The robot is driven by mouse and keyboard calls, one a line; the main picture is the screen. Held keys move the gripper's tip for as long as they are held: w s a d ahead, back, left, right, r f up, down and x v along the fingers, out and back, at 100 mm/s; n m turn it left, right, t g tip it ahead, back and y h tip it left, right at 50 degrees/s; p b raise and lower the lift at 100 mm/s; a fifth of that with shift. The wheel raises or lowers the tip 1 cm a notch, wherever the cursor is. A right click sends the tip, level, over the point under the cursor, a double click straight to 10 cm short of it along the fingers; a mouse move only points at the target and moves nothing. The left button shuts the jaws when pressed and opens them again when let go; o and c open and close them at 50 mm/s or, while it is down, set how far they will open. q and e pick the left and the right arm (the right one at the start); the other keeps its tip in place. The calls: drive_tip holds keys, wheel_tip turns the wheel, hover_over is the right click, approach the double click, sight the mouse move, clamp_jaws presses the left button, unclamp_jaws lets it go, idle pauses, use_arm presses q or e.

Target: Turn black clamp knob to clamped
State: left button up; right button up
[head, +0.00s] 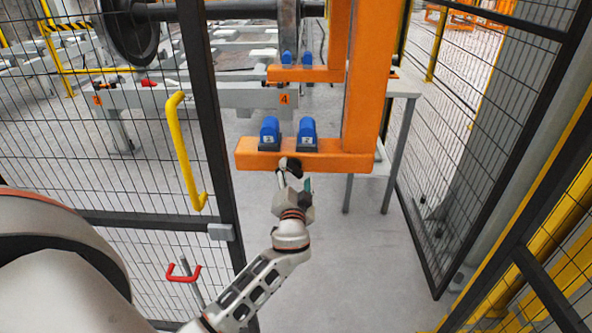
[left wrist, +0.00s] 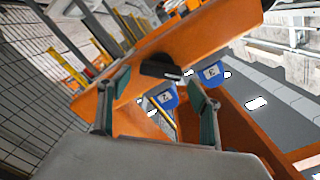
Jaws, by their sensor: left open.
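The black clamp knob (head: 294,165) sits on the front face of the orange beam (head: 255,161), below two blue blocks. In the left wrist view the knob (left wrist: 160,67) is a dark bar-like piece against the orange face. My left gripper (head: 294,181) is open in front of the knob and partly covers it in the head view. In the left wrist view the fingertips of my gripper (left wrist: 158,80) are spread, one to each side of the knob. Whether they touch it I cannot tell. My right gripper is not in view.
Two blue blocks, a left one (head: 269,134) and a right one (head: 307,134), stand on the beam. An orange post (head: 362,90) rises at its right end. A black mesh gate with a yellow handle (head: 184,150) stands left; more mesh fencing (head: 450,130) stands right.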

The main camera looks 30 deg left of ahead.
sight(296, 171)
use_arm(q)
drive_tip(key=shift+x, duration=1.5)
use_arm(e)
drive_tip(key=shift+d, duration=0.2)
use_arm(q)
drive_tip(key=shift+c, duration=0.4)
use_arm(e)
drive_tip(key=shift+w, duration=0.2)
use_arm(q)
drive_tip(key=c, duration=1)
drive_tip(key=shift+c, duration=0.2)
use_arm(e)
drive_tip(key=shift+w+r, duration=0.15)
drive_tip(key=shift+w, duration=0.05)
